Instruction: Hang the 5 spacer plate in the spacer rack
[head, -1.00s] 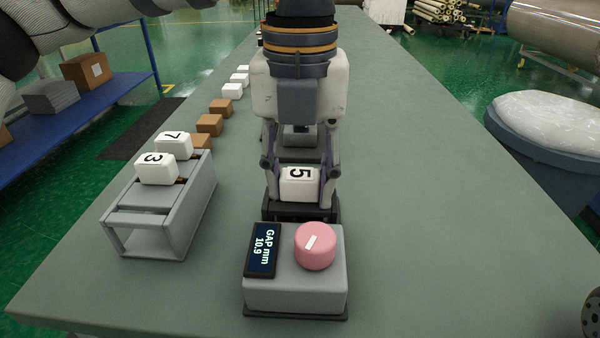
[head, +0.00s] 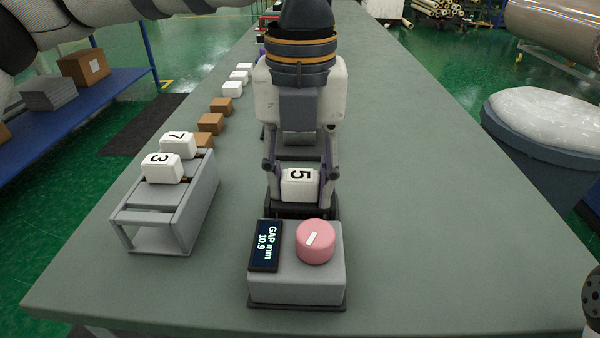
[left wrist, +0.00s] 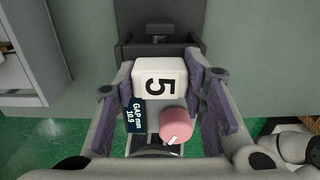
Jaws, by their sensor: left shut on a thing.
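My left gripper (head: 300,183) is shut on the white block of the 5 spacer plate (head: 300,181), with one finger on each side. It is directly behind the gauge with the pink knob (head: 316,241). The left wrist view also shows the 5 block (left wrist: 159,72) between the fingers. The plate below the block is hidden, so I cannot tell whether it still sits in the gauge. The grey spacer rack (head: 185,225) stands to the left, holding the 3 spacer (head: 163,168) and 7 spacer (head: 178,144). Its near part is empty.
The gauge display (head: 265,246) reads GAP mm 10.9. Several brown and white blocks (head: 211,122) line the bench behind the rack. The bench top (head: 430,230) is clear on the right. A grey bin (head: 545,145) stands beyond its right edge.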

